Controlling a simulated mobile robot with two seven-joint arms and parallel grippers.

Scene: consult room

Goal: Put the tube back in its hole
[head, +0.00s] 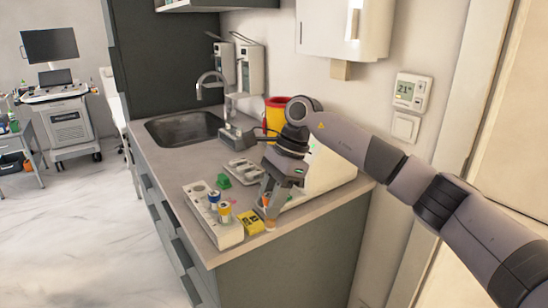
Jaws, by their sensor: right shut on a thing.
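My right gripper (268,208) points down over the front part of the counter. It is shut on a small tube (266,201) with an orange part; the fingers hide most of it. A pale rack with holes (230,238) lies on the counter just left of the gripper. Several upright tubes or vials stand in it, among them one with a blue part (214,198) and one with a yellow part (225,211). An empty-looking hole shows at its far end. I cannot tell whether the held tube touches the counter. My left gripper is not in view.
A yellow box (250,222) lies between rack and gripper. A green block (223,181) and a grey tray (243,168) sit behind. A yellow and red bin (275,118) stands near the wall. The sink (185,128) is at the back left. The counter's front edge is close.

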